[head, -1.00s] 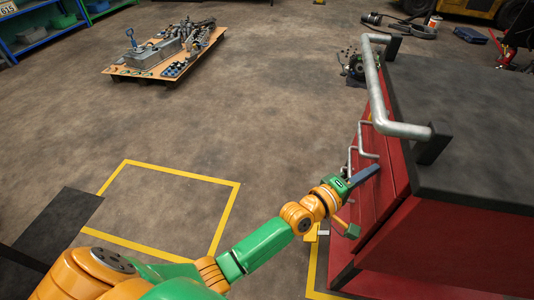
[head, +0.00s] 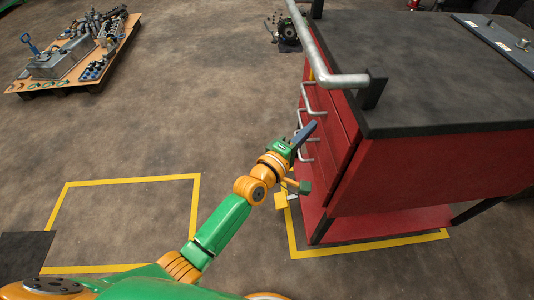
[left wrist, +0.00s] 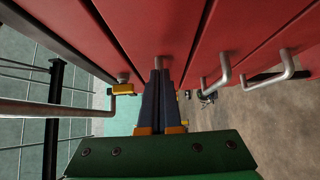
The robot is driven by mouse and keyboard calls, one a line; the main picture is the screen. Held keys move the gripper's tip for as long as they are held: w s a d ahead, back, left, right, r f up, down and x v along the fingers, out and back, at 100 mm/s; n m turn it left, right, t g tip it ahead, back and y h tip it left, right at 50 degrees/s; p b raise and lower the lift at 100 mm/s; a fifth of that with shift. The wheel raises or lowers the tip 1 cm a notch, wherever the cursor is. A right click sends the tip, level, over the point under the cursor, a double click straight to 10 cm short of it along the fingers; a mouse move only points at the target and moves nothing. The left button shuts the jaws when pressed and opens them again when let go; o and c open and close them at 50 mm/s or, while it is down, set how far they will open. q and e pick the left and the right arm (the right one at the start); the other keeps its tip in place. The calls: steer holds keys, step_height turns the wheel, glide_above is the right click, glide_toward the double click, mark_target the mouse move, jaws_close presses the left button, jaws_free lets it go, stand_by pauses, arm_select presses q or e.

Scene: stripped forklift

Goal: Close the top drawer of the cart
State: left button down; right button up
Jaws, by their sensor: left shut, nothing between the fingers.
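The red cart (head: 420,165) with a black top stands at the right in the head view, its drawer fronts (head: 345,135) facing left. Several grey drawer handles (head: 314,98) stick out from them. I cannot tell how far the top drawer stands out. My left gripper (head: 309,132) is shut and empty beside the drawer fronts. In the left wrist view, its two dark fingers (left wrist: 161,75) are together, tips at a red drawer front (left wrist: 150,25). They partly hide a handle there; contact is unclear. Other handles (left wrist: 222,72) show to the right. My right gripper is out of view.
A thick grey push bar (head: 325,60) juts from the cart's top edge, above the drawers. A pallet with metal parts (head: 70,55) lies at the upper left. The floor (head: 200,110) between is clear, with yellow marking lines.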

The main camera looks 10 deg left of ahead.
arm_select(q)
steer(key=p+v, duration=0.2)
steer(key=v, duration=0.9)
steer(key=s+a+f+m+g+y, duration=0.2)
steer(key=a+f, duration=0.1)
steer(key=f, duration=0.5)
steer(key=s+a+f+m+g+y, duration=0.2)
steer(key=f, duration=0.7)
steer(key=s+a+f+m+g+y, duration=0.2)
steer(key=a+f, duration=0.1)
steer(key=f, duration=0.5)
steer(key=s+a+f+m+g+y, duration=0.1)
steer(key=s+a+f+m+g, duration=0.3)
steer(key=s+f, duration=0.6)
steer(key=s+a+f+m+g+y, duration=0.1)
steer(key=s+a+f+m+g, duration=0.1)
steer(key=s, duration=0.6)
steer(key=s+a+f+m+g+y, duration=0.1)
steer(key=s+a+f+m+g, duration=0.15)
steer(key=s, duration=0.45)
step_height(320, 180, up, 16)
steer(key=s+p, duration=0.2)
steer(key=p, duration=1.4)
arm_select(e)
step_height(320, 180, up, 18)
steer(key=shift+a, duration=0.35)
